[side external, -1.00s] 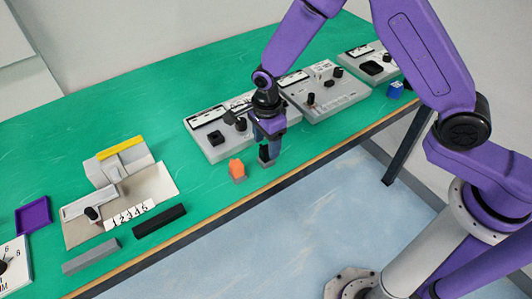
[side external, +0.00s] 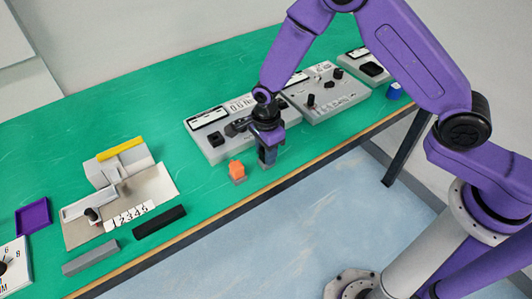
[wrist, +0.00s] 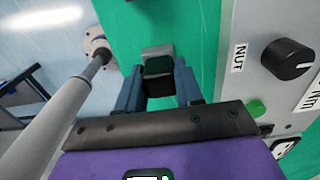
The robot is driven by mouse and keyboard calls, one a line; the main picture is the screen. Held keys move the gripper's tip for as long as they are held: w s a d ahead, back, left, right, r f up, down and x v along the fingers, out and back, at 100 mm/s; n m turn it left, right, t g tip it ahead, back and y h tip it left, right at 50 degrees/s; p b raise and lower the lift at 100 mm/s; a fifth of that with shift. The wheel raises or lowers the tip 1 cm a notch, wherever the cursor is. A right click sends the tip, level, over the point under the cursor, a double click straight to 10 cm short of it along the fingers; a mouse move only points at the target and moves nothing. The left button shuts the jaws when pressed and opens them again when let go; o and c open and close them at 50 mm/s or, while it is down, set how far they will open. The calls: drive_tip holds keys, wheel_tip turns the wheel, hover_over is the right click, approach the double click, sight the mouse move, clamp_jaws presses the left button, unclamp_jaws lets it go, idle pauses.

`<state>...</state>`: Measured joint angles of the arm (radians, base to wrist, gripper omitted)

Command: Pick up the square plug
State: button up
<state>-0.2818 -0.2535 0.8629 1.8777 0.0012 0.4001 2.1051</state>
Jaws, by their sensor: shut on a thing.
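A light grey base (wrist: 156,50) shows just beyond the plug. In the side view my gripper (side external: 267,160) points down near the front edge of the table. The fingers hide the plug there. A bit of grey base (side external: 267,165) shows at the fingertips; I cannot tell whether the plug is clear of it.
An orange plug (side external: 237,169) on a grey base stands close to the left of my gripper. Grey control panels (side external: 222,151) with black knobs lie behind. A blue plug (side external: 394,91) is at the far right. A black bar (side external: 160,222) and a grey bar (side external: 90,257) lie left.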

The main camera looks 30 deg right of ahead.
drive_tip(key=shift+r, duration=0.15)
drive_tip(key=shift+r, duration=0.6)
drive_tip(key=s+d+r, duration=0.6)
drive_tip(key=s+r, duration=0.5)
drive_tip(key=s, duration=0.1)
drive_tip(key=w+a, duration=0.7)
drive_tip(key=w, duration=0.5)
drive_tip(key=w+a, duration=0.7)
drive_tip(key=w, duration=0.5)
drive_tip(key=shift+w+a+f, duration=0.25)
drive_tip(key=shift+f, duration=0.2)
drive_tip(key=shift+f, duration=0.1)
drive_tip(key=shift+f, duration=2.8)
